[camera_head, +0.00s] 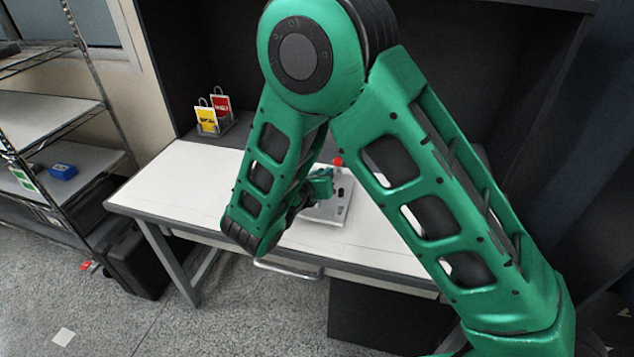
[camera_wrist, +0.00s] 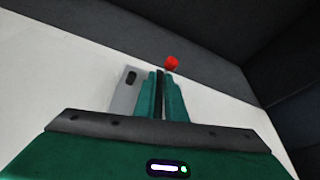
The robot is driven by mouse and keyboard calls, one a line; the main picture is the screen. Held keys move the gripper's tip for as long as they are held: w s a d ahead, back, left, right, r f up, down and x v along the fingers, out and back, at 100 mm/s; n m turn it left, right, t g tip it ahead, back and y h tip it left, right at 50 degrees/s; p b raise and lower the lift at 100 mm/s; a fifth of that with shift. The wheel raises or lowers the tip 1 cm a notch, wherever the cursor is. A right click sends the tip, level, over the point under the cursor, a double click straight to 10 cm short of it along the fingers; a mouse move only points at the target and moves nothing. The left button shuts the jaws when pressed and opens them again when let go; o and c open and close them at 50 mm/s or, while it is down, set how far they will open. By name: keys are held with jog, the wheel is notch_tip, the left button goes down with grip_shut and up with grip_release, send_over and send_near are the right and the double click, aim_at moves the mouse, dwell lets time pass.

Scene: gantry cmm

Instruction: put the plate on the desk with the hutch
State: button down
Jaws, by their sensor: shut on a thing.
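The plate (camera_head: 330,211) is a flat grey metal piece with dark holes. It is at or just above the white top of the desk (camera_head: 185,190), near its middle; I cannot tell if it touches. My gripper (camera_head: 322,184) is shut on the plate, partly hidden behind my green arm. In the wrist view the closed fingers (camera_wrist: 160,78) cover part of the plate (camera_wrist: 126,92), and a red knob (camera_wrist: 172,63) shows just beyond the fingertips. The dark hutch (camera_head: 185,60) rises along the back of the desk.
A small rack with yellow and red cards (camera_head: 207,119) stands at the desk's back left. A wire shelf unit (camera_head: 50,120) with a blue box (camera_head: 62,171) is at the left. The desk's left part is clear. A black case (camera_head: 138,262) stands on the floor.

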jog(key=shift+f, duration=1.15)
jog(key=c, duration=1.8)
grip_release()
jog(key=shift+f, duration=0.15)
jog(key=v, duration=1.2)
